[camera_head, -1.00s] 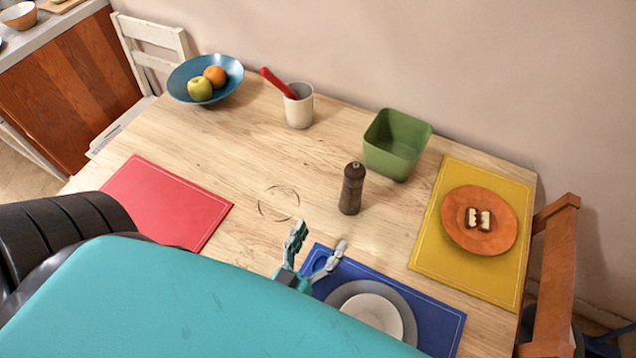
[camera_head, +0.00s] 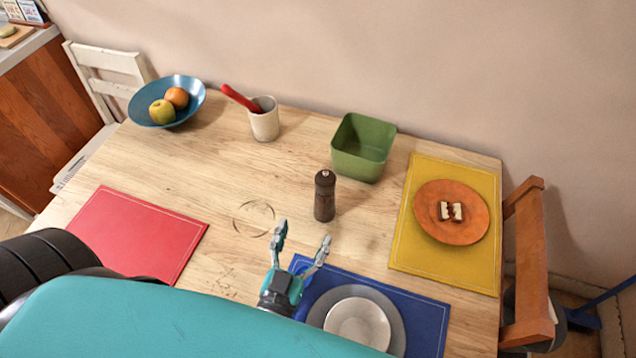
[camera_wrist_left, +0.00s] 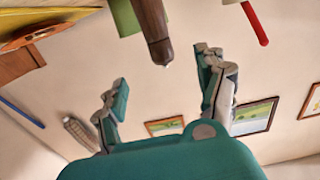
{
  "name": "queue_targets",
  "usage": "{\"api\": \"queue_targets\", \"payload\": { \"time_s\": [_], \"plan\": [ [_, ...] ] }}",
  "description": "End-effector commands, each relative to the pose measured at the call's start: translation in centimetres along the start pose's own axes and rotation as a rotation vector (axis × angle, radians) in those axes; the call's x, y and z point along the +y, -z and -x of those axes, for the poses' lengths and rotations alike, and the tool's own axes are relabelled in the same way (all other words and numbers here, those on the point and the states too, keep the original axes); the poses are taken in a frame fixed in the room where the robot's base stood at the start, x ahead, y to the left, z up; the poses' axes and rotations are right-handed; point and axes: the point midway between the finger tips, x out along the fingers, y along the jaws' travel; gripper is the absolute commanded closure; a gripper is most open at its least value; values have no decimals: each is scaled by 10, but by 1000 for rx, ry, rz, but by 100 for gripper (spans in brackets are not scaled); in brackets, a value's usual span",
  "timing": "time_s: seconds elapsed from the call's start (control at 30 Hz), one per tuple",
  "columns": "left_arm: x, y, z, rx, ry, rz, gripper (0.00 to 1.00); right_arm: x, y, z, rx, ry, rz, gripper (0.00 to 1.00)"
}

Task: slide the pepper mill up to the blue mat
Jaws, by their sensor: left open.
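The dark brown pepper mill (camera_head: 325,196) stands upright on the bare wood, beyond the blue mat (camera_head: 429,318) and apart from it. In the left wrist view the pepper mill (camera_wrist_left: 152,28) shows at the top, beyond the fingertips and between their directions. My left gripper (camera_head: 301,240) is open and empty, with its fingers pointing toward the mill from the mat's far left corner. The gripper (camera_wrist_left: 165,90) also shows open in the left wrist view. A grey plate with a smaller pale plate (camera_head: 357,322) on it lies on the blue mat. My right gripper is not in view.
A green square bowl (camera_head: 363,147) stands behind the mill. The yellow mat (camera_head: 407,252) with an orange plate (camera_head: 430,222) is at right. A cup (camera_head: 264,122), a fruit bowl (camera_head: 190,112) and the red mat (camera_head: 140,235) are left. Bare wood surrounds the mill.

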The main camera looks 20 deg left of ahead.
Motion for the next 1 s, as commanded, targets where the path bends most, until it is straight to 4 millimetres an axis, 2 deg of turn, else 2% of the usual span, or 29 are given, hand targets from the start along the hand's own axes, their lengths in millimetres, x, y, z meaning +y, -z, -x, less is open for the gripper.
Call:
{"api": "queue_targets", "payload": {
  "time_s": [0.03,0.4,0.6,0.8,1.0],
  "plan": [
    [0,3,-12,5,2,0,27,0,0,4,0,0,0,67],
    [0,4,-86,4,1,1,27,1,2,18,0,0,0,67],
    [0,2,-119,2,0,-1,27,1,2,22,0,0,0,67],
    [0,1,-137,1,0,0,27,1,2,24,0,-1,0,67],
    [0,0,-140,0,0,1,27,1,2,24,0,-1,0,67]
  ]
}}
